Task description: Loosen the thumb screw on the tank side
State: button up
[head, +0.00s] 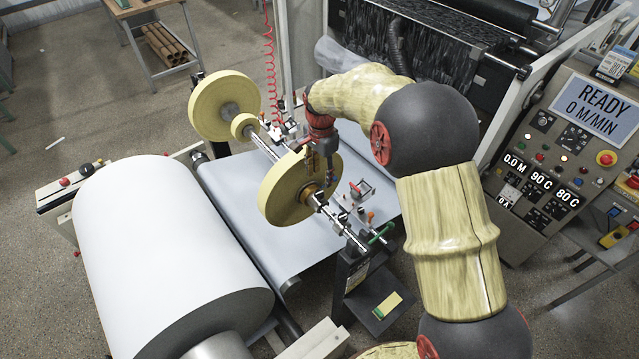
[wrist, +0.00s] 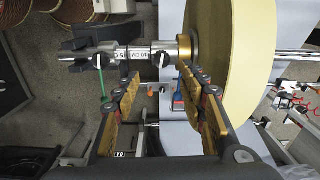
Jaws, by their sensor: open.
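My gripper (head: 322,168) hangs over the bar near the front yellow roll. In the wrist view, the gripper (wrist: 163,80) has its two fingers spread apart with nothing between them. A metal bar (wrist: 128,54) crosses beyond the fingertips. I cannot tell which is the tank-side one. The fingers look apart from both screws. The screws are too small to tell apart in the head view.
The yellow roll (head: 285,190) stands close beside my gripper and fills the right of the wrist view (wrist: 235,50). A green-handled lever (head: 381,234) is at the bar's near end. A large white roll (head: 165,250) lies left; a control panel (head: 570,140) stands right.

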aim_at(319, 193)
jog(key=shift+w+a+f, duration=0.1)
jog(key=shift+a+f, duration=0.15)
jog(key=shift+f, duration=0.4)
notch_tip(319, 193, down, 7)
jog(key=shift+f, duration=0.1)
jog(key=shift+c, duration=0.9)
grip_shut()
